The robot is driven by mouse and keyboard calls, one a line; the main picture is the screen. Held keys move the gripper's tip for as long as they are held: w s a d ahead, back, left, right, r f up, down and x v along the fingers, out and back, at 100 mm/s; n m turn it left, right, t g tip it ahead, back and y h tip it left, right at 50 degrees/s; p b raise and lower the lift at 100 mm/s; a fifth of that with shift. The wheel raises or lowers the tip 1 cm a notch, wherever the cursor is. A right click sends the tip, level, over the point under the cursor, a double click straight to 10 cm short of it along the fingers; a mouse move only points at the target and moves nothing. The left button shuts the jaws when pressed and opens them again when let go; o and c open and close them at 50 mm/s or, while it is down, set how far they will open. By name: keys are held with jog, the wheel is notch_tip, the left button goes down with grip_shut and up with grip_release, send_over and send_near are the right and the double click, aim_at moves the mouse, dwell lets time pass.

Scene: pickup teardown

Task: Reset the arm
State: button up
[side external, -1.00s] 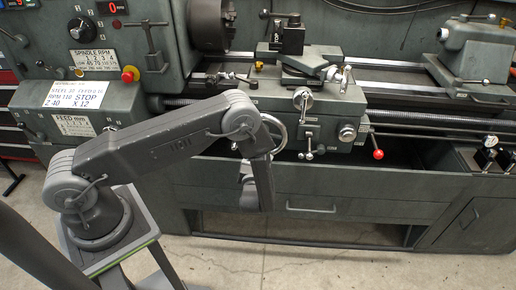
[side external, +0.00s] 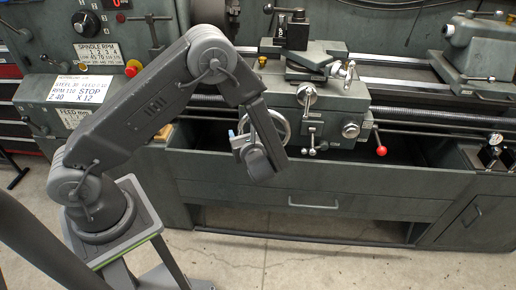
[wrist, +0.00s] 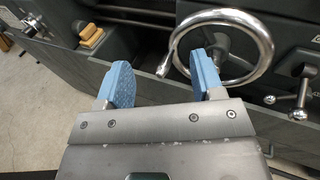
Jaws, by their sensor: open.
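My gripper (wrist: 162,82) shows in the wrist view with two blue finger pads spread apart and nothing between them. In the side view, only a small blue bit of my gripper (side external: 233,136) shows beside the wrist; the rest is hidden behind my arm. My arm is raised and bent at the elbow, with the forearm hanging down in front of the lathe. The gripper is in front of the lathe's handwheel (wrist: 262,42), whose rim appears just beyond the right finger. I cannot tell the exact gap.
The lathe (side external: 330,185) fills the background. Its carriage has several levers, one with a red knob (side external: 381,150). A wooden-looking block (wrist: 91,36) sits at upper left in the wrist view. Open floor (side external: 300,268) lies in front of the lathe.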

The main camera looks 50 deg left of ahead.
jog(key=s+a+r+n+g+h, duration=0.1)
jog(key=s+r+n+g+h, duration=0.1)
jog(key=s+r+n+g, duration=0.45)
jog(key=s+d+r+n+t+h, duration=0.6)
jog(key=s+d+r+n+h, duration=0.5)
jog(key=s+r+n+h, duration=0.2)
notch_tip(320, 180, up, 3)
jog(key=shift+s+r+n, duration=0.15)
jog(key=shift+s+n, duration=0.35)
jog(key=shift+n, duration=0.45)
jog(key=shift+c, duration=0.2)
dwell(1.3)
